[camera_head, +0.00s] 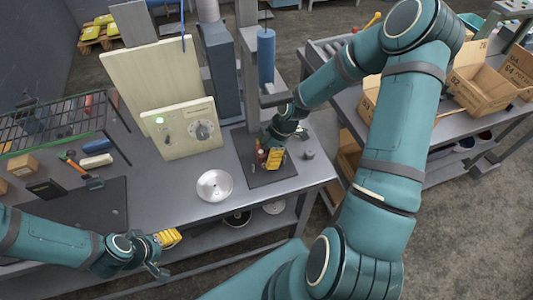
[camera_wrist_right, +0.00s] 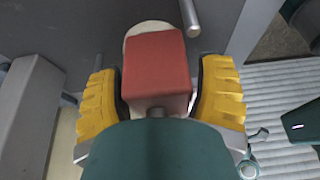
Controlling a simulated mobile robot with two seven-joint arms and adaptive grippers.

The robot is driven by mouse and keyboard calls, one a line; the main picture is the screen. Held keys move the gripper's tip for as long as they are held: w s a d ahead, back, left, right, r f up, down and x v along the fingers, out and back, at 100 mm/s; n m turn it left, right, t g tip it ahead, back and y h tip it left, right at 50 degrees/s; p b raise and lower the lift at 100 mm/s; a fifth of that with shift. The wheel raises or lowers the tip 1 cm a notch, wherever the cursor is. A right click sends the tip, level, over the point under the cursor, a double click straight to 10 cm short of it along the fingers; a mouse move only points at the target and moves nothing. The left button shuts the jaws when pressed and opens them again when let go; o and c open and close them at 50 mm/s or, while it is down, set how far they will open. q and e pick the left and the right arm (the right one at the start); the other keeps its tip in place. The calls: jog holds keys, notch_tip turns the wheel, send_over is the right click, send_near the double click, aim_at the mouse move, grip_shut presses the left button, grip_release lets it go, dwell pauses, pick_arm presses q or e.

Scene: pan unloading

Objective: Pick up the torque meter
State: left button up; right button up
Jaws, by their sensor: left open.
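A red-topped object with a pale body (camera_wrist_right: 158,65), which may be the torque meter, sits between the yellow fingers of my right gripper (camera_wrist_right: 160,98) in the right wrist view. The fingers stand close on both sides of it; I cannot tell whether they press on it. In the head view my right gripper (camera_head: 270,157) points down at a dark mat on the bench, and the red part (camera_head: 261,156) shows beside its yellow fingers. The object's lower part is hidden. My left gripper (camera_head: 160,252) is open and empty at the bench's front edge.
A pale panel box with a dial (camera_head: 183,129) and a tall grey column (camera_head: 222,75) stand behind. A silver dish (camera_head: 214,185) lies on the bench. Tools and a wire rack (camera_head: 52,123) are at left; cardboard boxes (camera_head: 483,82) are at right.

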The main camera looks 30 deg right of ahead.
jog(key=c, duration=1.1)
jog(key=shift+o, duration=0.2)
